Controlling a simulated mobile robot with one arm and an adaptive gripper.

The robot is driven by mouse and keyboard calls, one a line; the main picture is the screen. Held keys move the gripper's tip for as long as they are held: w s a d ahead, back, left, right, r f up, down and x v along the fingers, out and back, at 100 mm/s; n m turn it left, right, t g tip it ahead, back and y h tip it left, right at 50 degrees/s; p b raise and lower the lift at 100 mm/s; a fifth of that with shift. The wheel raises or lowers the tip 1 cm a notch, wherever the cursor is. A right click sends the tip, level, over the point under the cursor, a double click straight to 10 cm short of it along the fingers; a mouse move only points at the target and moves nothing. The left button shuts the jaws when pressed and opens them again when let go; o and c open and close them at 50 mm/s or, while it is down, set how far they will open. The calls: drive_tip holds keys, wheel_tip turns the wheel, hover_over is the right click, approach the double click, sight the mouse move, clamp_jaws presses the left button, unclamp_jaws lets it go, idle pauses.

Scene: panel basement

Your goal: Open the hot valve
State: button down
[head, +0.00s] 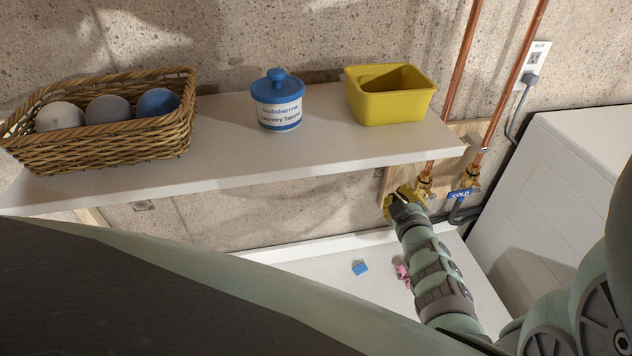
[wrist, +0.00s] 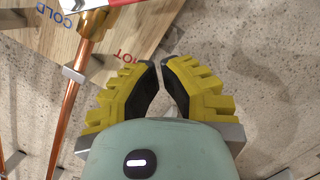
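My gripper (head: 398,200) is near the plywood board below the shelf's right end, left of the valves. In the wrist view its yellow fingers with dark pads (wrist: 160,64) nearly meet at the tips. I see nothing held between them; whether they are fully shut is unclear. The brass hot valve (head: 425,184) sits on the left copper pipe, just right of my gripper. A red handle (wrist: 100,4) shows at the wrist view's top edge, above the fingertips and apart from them. The word HOT (wrist: 130,57) is on the board.
The white shelf (head: 225,160) above holds a wicker basket (head: 100,147), a blue-lidded jar (head: 278,102) and a yellow bin (head: 391,99). A blue block (head: 360,268) and a pink item (head: 402,272) lie on the white surface below. A white appliance (head: 560,190) stands right.

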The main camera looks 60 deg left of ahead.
drive_tip(key=shift+w+d+f, duration=0.3)
drive_tip(key=shift+w+f, duration=0.25)
drive_tip(key=shift+f, duration=0.15)
drive_tip(key=shift+w+d+f, duration=0.3)
drive_tip(key=shift+w+f, duration=0.2)
drive_tip(key=shift+f, duration=0.2)
drive_tip(key=shift+f, duration=0.1)
